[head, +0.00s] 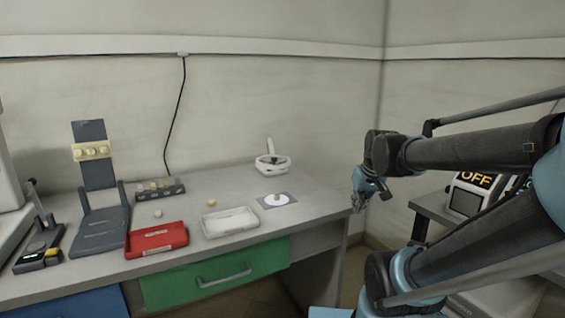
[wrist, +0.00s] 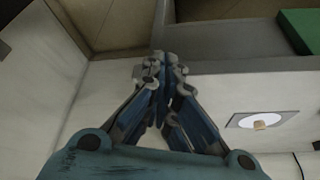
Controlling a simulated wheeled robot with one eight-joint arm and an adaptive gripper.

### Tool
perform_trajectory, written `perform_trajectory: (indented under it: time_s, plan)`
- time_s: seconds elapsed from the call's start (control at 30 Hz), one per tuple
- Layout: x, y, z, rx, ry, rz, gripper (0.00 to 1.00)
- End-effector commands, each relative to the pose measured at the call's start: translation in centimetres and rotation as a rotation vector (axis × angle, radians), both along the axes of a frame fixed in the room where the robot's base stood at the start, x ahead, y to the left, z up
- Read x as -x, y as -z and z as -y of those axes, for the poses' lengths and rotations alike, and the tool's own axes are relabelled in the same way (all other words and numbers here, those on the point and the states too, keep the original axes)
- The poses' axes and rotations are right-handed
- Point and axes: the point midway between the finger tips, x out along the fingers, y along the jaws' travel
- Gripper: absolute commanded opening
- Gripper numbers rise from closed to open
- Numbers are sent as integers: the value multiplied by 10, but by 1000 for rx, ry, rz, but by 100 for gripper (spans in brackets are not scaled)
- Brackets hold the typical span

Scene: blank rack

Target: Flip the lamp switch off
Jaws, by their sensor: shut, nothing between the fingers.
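No part that I can surely name as the lamp switch shows. A box with a black display reading "OFF" (head: 475,179) stands at the right, partly hidden behind my arm. A white ring-shaped device with a short upright handle (head: 272,162) stands at the back of the bench; I cannot tell if it is the lamp. My gripper (head: 360,196) is shut and empty, just beyond the bench's right edge and left of the box. In the wrist view its fingertips (wrist: 161,60) meet, with nothing between them.
The grey bench (head: 320,203) holds a red tray (head: 157,251), a white tray (head: 230,236) and a mat with a white disc (head: 290,197), which has a small tan piece on it. A panel with round knobs (head: 91,151) stands at left. A green drawer (head: 170,290) is below.

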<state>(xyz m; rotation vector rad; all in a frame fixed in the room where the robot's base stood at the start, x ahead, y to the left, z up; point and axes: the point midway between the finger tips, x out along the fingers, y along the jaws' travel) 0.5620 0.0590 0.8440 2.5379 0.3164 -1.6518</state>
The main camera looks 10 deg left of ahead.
Motion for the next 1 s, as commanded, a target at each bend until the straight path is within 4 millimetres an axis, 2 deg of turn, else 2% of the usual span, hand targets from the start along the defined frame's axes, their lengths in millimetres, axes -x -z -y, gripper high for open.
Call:
perform_trajectory:
  time_s: [0.1, 0.47, 0.7, 1.0]
  plan:
    - [-31, -17, -18, -17, -45, 48, 0]
    - [-121, -62, -81, -68, -165, 197, 0]
    - [-177, -87, -131, -106, -238, 296, 0]
    - [-240, -111, -198, -153, -318, 415, 0]
